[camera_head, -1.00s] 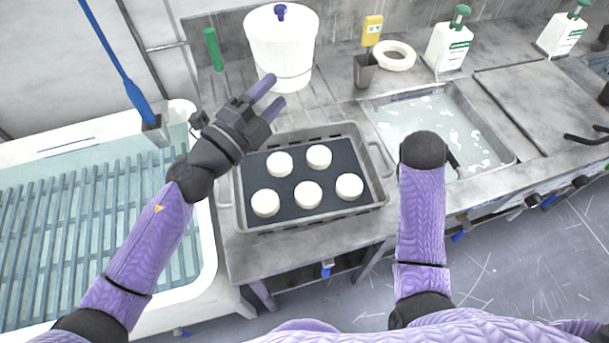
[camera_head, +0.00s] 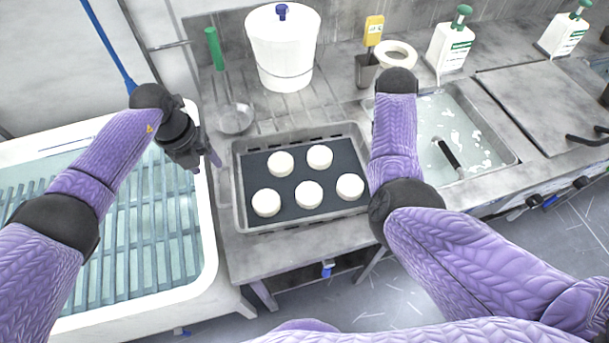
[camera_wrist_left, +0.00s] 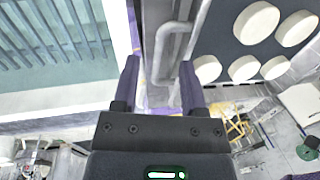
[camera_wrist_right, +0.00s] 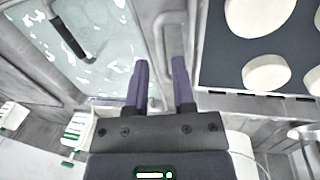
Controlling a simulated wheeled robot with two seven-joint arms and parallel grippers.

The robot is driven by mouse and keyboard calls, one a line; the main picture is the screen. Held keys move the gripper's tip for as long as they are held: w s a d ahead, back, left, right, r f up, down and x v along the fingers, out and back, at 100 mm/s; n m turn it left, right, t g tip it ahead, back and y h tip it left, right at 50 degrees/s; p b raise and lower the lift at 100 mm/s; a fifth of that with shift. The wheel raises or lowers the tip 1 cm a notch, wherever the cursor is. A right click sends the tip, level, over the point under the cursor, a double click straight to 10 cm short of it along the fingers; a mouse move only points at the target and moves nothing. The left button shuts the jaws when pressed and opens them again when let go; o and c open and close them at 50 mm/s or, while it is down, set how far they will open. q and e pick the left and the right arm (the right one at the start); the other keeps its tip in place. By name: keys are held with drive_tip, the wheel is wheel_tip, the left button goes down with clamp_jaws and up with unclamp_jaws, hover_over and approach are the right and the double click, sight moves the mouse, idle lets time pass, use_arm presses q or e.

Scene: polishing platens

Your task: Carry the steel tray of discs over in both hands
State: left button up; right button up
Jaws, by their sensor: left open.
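The steel tray (camera_head: 243,205) stands on the counter, with several white discs (camera_head: 309,194) on its dark mat. My left gripper (camera_head: 214,161) is open, just left of the tray. In the left wrist view, the tray's left handle (camera_wrist_left: 170,45) lies ahead between its open fingertips; I see no grip on it. My right arm covers the tray's right edge in the head view, hiding the right gripper there. In the right wrist view, my right gripper (camera_wrist_right: 160,80) has a gap between its fingers, with the right handle (camera_wrist_right: 160,30) ahead beside the tray.
A ribbed water tank (camera_head: 208,262) is left of the counter, and a sink (camera_head: 490,128) is right. Behind the tray stand a white lidded bucket (camera_head: 283,50), a small metal bowl (camera_head: 236,118), a white ring (camera_head: 396,53) and pump bottles (camera_head: 450,48).

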sight(216, 175)
use_arm(q)
drive_tip(key=f, duration=0.2)
drive_tip(key=d+f, duration=0.1)
drive_tip(key=f, duration=0.2)
drive_tip(key=shift+f, duration=0.35)
use_arm(e)
drive_tip(key=f, duration=0.3)
drive_tip(key=d+f, duration=0.1)
drive_tip(key=f, duration=0.1)
drive_tip(key=shift+f, duration=0.4)
use_arm(q)
drive_tip(key=c, duration=0.3)
use_arm(e)
drive_tip(key=c, duration=0.3)
use_arm(q)
clamp_jaws()
use_arm(e)
clamp_jaws()
use_arm(q)
drive_tip(key=shift+d, duration=0.1)
